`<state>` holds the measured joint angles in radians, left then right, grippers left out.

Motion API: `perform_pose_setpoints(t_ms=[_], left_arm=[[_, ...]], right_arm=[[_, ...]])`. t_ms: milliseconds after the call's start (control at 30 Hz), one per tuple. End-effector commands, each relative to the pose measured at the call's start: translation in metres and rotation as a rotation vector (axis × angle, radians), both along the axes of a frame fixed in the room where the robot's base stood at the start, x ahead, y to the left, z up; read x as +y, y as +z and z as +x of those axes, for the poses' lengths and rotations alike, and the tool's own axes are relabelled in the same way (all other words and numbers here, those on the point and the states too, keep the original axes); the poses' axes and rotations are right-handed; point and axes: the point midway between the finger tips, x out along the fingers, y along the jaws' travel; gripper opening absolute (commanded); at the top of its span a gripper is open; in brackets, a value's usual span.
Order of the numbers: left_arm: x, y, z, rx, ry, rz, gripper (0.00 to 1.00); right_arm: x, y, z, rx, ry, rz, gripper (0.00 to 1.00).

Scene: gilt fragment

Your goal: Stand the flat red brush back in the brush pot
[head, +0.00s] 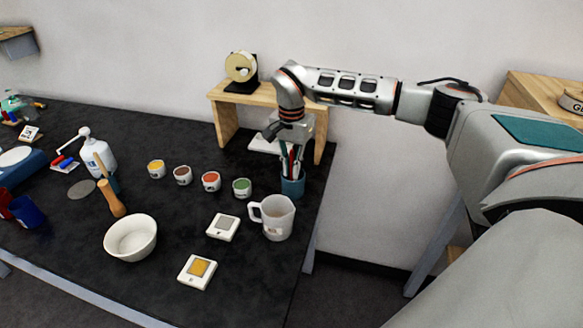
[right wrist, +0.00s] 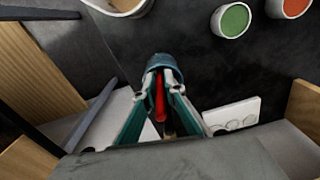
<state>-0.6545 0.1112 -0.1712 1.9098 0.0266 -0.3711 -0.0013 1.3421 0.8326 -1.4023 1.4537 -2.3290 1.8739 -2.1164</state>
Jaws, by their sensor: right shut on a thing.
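The brush pot (head: 292,187) is a small blue-green cup near the right edge of the black table; its rim shows in the right wrist view (right wrist: 158,62). My right gripper (head: 291,163) points down over the pot. In the right wrist view my right gripper (right wrist: 163,93) is shut on the flat red brush (right wrist: 160,104), which lies between the two fingers and lines up with the pot's mouth. I cannot tell how deep the brush reaches into the pot. The fingers hide much of the brush and the pot's inside. My left gripper is not in view.
A mug (head: 277,218) stands close in front of the pot. Small paint pots, the green one (head: 242,188) nearest, stand to its left. A wooden stand (head: 228,116) with a tape roll (head: 241,67) is behind. A white bowl (head: 131,238) sits further left.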

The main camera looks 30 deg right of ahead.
Motion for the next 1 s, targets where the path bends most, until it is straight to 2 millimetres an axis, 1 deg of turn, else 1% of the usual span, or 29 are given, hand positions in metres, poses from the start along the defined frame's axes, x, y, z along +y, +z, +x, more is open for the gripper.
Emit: perform_pose_setpoints(t_ms=[167,200,233,267,567,667,767,867,1000], left_arm=[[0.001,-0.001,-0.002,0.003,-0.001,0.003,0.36],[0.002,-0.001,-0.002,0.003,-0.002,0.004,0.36],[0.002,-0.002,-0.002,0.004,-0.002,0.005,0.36],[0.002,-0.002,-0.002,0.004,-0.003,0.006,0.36],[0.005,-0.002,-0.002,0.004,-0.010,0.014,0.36],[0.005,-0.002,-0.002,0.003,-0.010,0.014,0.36],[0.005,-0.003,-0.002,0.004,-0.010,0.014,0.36],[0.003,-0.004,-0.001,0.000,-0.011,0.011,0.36],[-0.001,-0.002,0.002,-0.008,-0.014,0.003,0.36]], right_arm=[[0.000,-0.003,0.000,0.001,0.000,-0.001,0.00],[0.000,-0.003,0.000,0.001,0.000,-0.001,0.15],[0.000,-0.003,0.000,0.001,0.000,-0.001,0.23],[0.000,-0.003,0.000,0.001,0.000,-0.001,0.27],[0.000,-0.003,0.000,0.000,0.000,0.000,0.27],[0.000,0.001,0.000,-0.001,0.000,0.001,0.27],[0.000,0.012,0.001,-0.004,0.000,0.000,0.27],[0.000,0.030,0.001,-0.005,0.000,0.000,0.27],[0.000,0.060,0.001,-0.005,-0.001,0.000,0.27]])
